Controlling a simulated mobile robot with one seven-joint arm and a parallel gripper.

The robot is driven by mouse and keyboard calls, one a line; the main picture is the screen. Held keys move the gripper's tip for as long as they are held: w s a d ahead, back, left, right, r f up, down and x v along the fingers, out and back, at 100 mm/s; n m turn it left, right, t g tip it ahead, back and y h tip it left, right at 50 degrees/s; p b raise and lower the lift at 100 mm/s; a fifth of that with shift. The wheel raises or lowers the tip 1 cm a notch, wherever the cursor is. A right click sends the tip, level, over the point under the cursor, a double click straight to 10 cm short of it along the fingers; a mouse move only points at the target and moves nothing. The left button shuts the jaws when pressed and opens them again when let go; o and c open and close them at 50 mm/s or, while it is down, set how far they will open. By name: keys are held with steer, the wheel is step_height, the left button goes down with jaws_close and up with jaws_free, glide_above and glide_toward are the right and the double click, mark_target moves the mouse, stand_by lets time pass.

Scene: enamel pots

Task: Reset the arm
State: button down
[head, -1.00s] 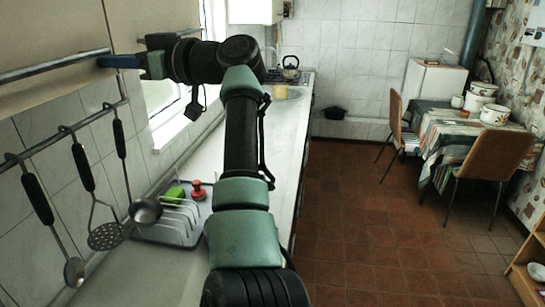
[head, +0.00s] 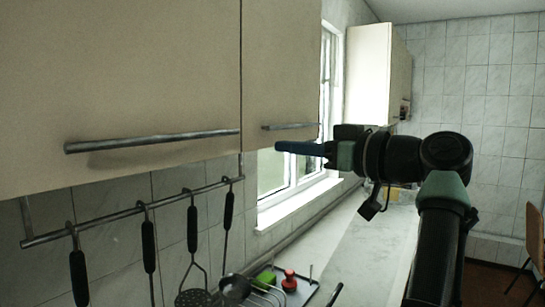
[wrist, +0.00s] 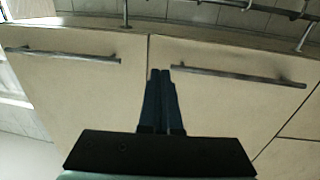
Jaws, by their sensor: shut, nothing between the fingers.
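My arm reaches up from the lower right in the head view, its wrist bent to the left. My gripper (head: 278,147) points left toward the cream wall cabinet (head: 120,75). Its blue fingers are together with nothing between them. In the wrist view the shut fingers (wrist: 160,72) show in front of the cabinet doors, close to the seam between them. The fingertips appear just below a bar handle (head: 290,126) in the head view; whether they touch the cabinet cannot be told.
A longer bar handle (head: 150,142) is on the nearer door. Utensils hang from a rail (head: 130,212) below. A dish rack (head: 300,290) with a green and a red item stands on the counter (head: 370,250). A window (head: 290,175) and another cabinet (head: 370,75) lie beyond.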

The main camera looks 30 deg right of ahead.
steer(key=a+m+t+h, duration=0.4)
steer(key=a+h, duration=0.2)
steer(key=a, duration=0.7)
steer(key=s+a+r+t, duration=0.3)
steer(key=s+a, duration=0.5)
steer(key=s, duration=0.1)
steer(key=s+a+r+t, duration=0.3)
steer(key=s+a, duration=0.5)
steer(key=s, duration=0.1)
steer(key=shift+s+r+t, duration=0.25)
steer(key=shift+s+t, duration=0.05)
